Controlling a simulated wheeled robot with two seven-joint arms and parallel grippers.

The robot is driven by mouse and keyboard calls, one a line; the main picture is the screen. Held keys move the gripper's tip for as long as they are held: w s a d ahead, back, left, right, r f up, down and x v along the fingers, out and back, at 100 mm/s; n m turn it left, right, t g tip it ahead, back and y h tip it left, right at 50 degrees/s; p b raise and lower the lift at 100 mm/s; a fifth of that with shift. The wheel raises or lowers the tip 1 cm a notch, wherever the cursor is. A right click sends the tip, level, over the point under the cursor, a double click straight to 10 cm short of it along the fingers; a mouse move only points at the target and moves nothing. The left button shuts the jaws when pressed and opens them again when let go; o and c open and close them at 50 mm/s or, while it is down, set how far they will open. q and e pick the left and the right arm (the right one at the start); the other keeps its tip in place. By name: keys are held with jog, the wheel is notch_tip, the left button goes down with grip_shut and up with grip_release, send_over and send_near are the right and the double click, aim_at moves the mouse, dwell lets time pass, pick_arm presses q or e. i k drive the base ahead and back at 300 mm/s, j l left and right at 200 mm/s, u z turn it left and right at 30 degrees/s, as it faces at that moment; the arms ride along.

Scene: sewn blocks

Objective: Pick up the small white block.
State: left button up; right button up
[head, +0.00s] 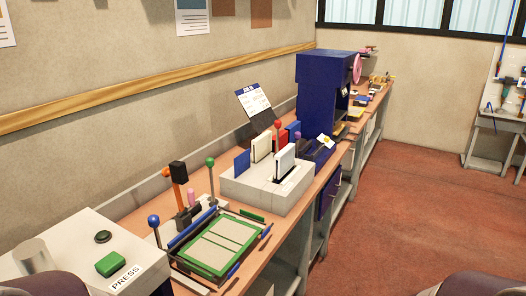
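Two white upright blocks stand in slots of a pale grey box on the workbench. The nearer white block (285,160) stands at the box's right side. The other white block (262,146) stands further left and back and looks slightly cream. I cannot tell which is the small one. The pale grey box (262,195) also holds a blue plate (242,161) at its left. Neither of my grippers shows; only rounded dark parts, probably of my arms, show at the bottom corners.
A green-framed panel (206,257), levers with coloured knobs (210,162) and a white box with a green button (110,263) marked PRESS stand nearer. A tall dark blue machine (322,100) stands behind. The red-brown floor (400,215) right of the workbench (262,283) is clear.

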aim_at(285, 158)
jog(key=i+l+u, duration=0.1)
jog(key=i+l, duration=0.2)
jog(key=i+l+u, duration=0.1)
jog(key=i+l, duration=0.15)
jog(key=l, duration=0.15)
jog(key=i+l+u, duration=0.1)
jog(key=i+l, duration=0.2)
jog(key=i+l+u, duration=0.1)
jog(key=i+l, duration=0.15)
jog(key=l, duration=0.2)
jog(key=i+l+u, duration=0.1)
jog(key=l, duration=0.3)
jog(key=i, duration=0.1)
